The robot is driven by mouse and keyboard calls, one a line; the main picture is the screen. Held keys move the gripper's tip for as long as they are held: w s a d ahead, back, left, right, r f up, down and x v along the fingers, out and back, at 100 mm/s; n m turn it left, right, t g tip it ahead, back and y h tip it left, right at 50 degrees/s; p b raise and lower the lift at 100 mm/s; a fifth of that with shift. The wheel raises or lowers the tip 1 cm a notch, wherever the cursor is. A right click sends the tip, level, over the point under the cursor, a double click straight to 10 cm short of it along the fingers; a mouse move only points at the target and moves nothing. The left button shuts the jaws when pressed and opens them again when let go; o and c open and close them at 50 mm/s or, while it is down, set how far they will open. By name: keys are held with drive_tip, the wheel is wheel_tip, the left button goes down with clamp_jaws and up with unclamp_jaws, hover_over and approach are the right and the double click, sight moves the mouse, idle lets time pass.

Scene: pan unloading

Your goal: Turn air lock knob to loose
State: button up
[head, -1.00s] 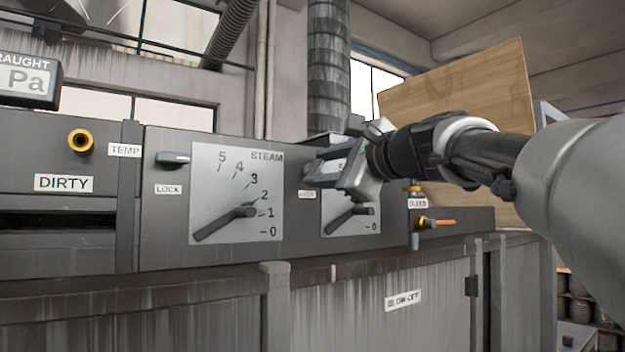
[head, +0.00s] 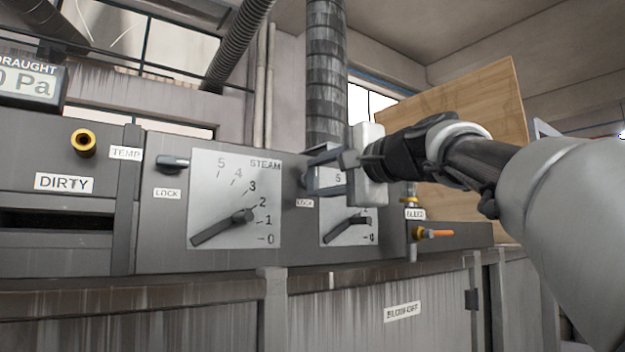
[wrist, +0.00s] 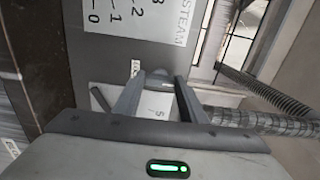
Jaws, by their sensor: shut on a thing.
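My gripper (head: 314,173) is at the right-hand LOCK knob, beside the right dial plate (head: 336,236). Its fingers are shut on that air lock knob. In the wrist view the dark knob (wrist: 159,75) shows between the fingertips of my gripper (wrist: 158,82). In the head view the fingers hide the knob, so its exact angle cannot be told. Its LOCK label (head: 304,203) is just below the fingertips. The right dial's black pointer (head: 345,229) slants up to the right; my gripper covers part of its scale.
The left STEAM dial (head: 262,185) has its own LOCK knob (head: 173,163), lying level. A yellow-ringed bleed valve with an orange handle (head: 438,234) is right of my gripper. A ribbed pipe (head: 326,80) rises behind the panel.

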idle(0.3)
drive_tip(key=o, duration=1.1)
drive_tip(key=shift+c, duration=0.2)
drive_tip(key=b+v, duration=0.2)
drive_tip(key=v, duration=1.5)
drive_tip(key=shift+s+d, duration=0.2)
